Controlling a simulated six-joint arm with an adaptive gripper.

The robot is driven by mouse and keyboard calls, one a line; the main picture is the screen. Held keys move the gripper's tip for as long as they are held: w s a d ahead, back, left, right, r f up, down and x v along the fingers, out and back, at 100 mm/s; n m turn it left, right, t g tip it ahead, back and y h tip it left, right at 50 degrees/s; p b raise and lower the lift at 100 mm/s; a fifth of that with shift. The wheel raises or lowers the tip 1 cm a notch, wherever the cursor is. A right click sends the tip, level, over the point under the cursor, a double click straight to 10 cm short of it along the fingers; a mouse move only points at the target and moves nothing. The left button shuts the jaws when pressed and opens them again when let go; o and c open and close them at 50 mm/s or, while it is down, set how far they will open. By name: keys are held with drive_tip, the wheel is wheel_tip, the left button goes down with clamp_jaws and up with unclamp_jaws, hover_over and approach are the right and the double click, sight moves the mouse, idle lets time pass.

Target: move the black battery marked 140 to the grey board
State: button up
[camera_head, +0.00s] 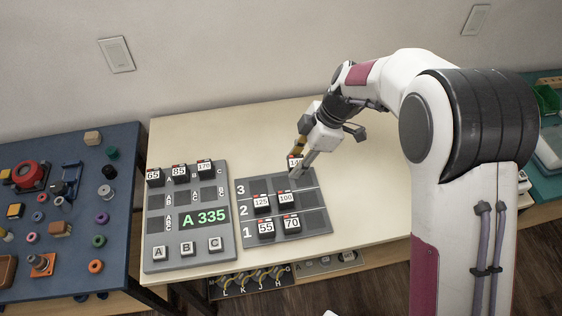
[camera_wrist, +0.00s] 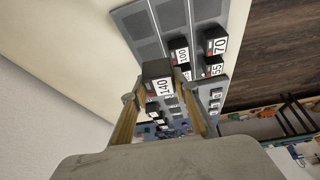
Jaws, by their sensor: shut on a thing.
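My gripper (camera_head: 300,170) is shut on the black battery marked 140 (camera_wrist: 160,82), whose white label faces the wrist camera between the two fingers. In the head view the battery (camera_head: 294,161) is partly hidden by the fingers. It appears at the back right of the numbered grey board (camera_head: 326,226), near row 3. It looks raised above the board, but the exact height cannot be told. On that board, batteries 125 (camera_head: 261,203) and 100 (camera_head: 286,198) are in row 2, and 55 (camera_head: 266,227) and 70 (camera_head: 291,224) in row 1.
Left of it lies another grey board (camera_head: 152,240) with a display reading A 335, batteries 65 (camera_head: 154,177), 85 (camera_head: 181,173) and 170 (camera_head: 205,169) along its back, and keys A, B, C. A blue table with parts (camera_head: 70,200) stands farther left. The pale tabletop behind the boards is clear.

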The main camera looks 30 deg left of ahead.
drive_tip(key=s+d+n, duration=0.1)
drive_tip(key=s+d, duration=0.4)
drive_tip(key=d, duration=0.4)
drive_tip(key=shift+s+d, duration=0.15)
drive_tip(key=shift+d, duration=0.2)
drive_tip(key=shift+r, duration=0.1)
drive_tip(key=shift+f, duration=0.2)
approach(309, 221)
drive_tip(key=shift+x, duration=2.6)
drive_tip(key=shift+a+f, duration=0.15)
drive_tip(key=shift+f, duration=0.3)
drive_tip(key=o, duration=1.2)
drive_tip(key=shift+o, duration=0.2)
